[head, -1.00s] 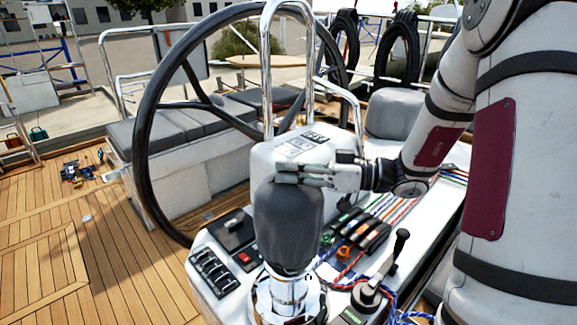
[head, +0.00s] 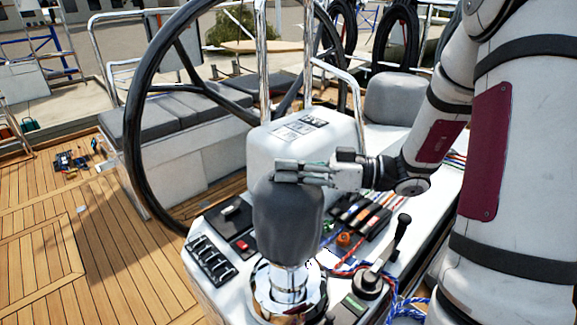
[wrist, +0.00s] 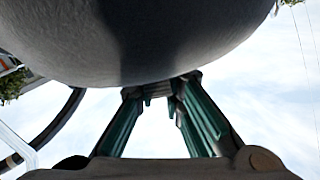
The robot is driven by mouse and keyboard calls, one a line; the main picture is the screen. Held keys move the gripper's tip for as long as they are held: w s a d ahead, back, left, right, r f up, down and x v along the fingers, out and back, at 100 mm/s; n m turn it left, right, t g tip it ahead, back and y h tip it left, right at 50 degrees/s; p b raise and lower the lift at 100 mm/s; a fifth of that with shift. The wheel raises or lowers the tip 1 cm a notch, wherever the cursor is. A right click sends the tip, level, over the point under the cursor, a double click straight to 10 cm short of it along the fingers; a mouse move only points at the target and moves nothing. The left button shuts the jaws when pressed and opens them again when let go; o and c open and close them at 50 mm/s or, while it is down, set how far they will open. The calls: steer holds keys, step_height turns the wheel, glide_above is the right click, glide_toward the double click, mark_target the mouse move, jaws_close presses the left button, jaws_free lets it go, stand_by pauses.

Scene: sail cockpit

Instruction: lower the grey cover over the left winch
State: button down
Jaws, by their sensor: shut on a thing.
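The grey cover (head: 288,222) hangs upright over the chrome left winch (head: 284,288). Its lower edge sits around the upper part of the winch, and the winch's lower drum and base show below it. My gripper (head: 284,172) reaches in from the right and is shut on the top of the cover. In the wrist view, the fingers (wrist: 172,92) meet the large, dark, rounded cover (wrist: 135,40), which fills the top of the picture. The inside of the cover is hidden.
A switch panel (head: 212,261) lies left of the winch. A black-handled lever (head: 390,250) and coloured ropes (head: 415,305) are close on the right. The steering wheel (head: 135,115) and a white console (head: 303,145) stand behind. Open teak deck (head: 110,250) lies at left.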

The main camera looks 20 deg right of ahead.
steer(key=shift+f+b, duration=1.85)
steer(key=shift+f, duration=0.8)
steer(key=shift+f, duration=0.15)
steer(key=shift+f+b, duration=3.75)
steer(key=shift+f, duration=0.3)
steer(key=c, duration=1.1)
jaws_free()
